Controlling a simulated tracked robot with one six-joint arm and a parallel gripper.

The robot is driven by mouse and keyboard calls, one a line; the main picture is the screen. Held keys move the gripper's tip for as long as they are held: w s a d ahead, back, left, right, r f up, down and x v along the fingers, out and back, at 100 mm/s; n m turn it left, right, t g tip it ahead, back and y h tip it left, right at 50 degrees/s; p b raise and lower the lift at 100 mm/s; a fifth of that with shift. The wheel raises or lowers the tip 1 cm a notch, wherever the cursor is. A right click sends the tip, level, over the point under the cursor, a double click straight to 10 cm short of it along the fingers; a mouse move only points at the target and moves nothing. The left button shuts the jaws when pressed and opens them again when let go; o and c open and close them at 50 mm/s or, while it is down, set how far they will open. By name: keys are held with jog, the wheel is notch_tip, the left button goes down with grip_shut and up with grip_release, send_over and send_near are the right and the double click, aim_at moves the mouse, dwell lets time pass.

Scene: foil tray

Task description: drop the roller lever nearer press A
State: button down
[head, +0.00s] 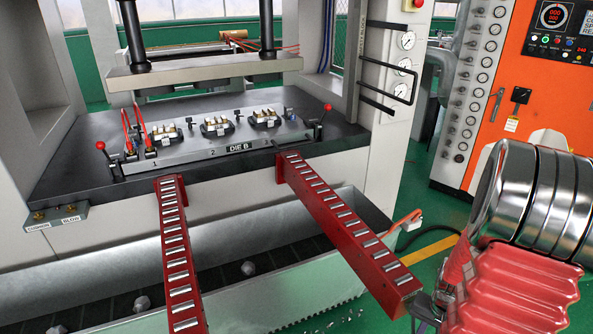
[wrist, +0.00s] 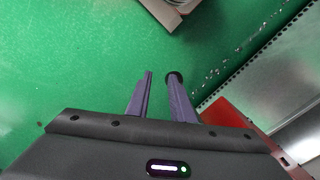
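Two levers with red ball knobs stand at the ends of the die plate (head: 190,152), which is marked DIE B: a left lever (head: 106,152) and a right lever (head: 322,118). Both knobs stick up above the bed. Two red roller arms reach forward from the press, a left arm (head: 178,255) and a right arm (head: 345,230). No label reading press A shows. My gripper (wrist: 161,76) has two purple fingers with an empty gap between them, over green floor in the wrist view. It touches neither lever; in the head view its fingers cannot be made out.
A pale metal trough (head: 290,290) runs below the roller arms. An orange control cabinet (head: 545,90) stands at the right. In the wrist view, a red part (wrist: 232,115) and a metal panel (wrist: 285,75) lie right of the fingers; green floor is open to the left.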

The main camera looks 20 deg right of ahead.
jog(key=shift+s+a+f, duration=0.5)
jog(key=shift+s+f, duration=0.15)
jog(key=shift+f, duration=0.15)
jog(key=c, duration=2)
grip_release()
jog(key=shift+s+f, duration=0.1)
jog(key=shift+f, duration=0.5)
jog(key=shift+c, duration=0.2)
jog(key=shift+s+d, duration=0.1)
grip_shut()
jog(key=s, duration=0.6)
jog(key=shift+s+d, duration=0.3)
jog(key=shift+d, duration=0.15)
jog(key=shift+r, duration=0.2)
notch_tip(320, 180, up, 19)
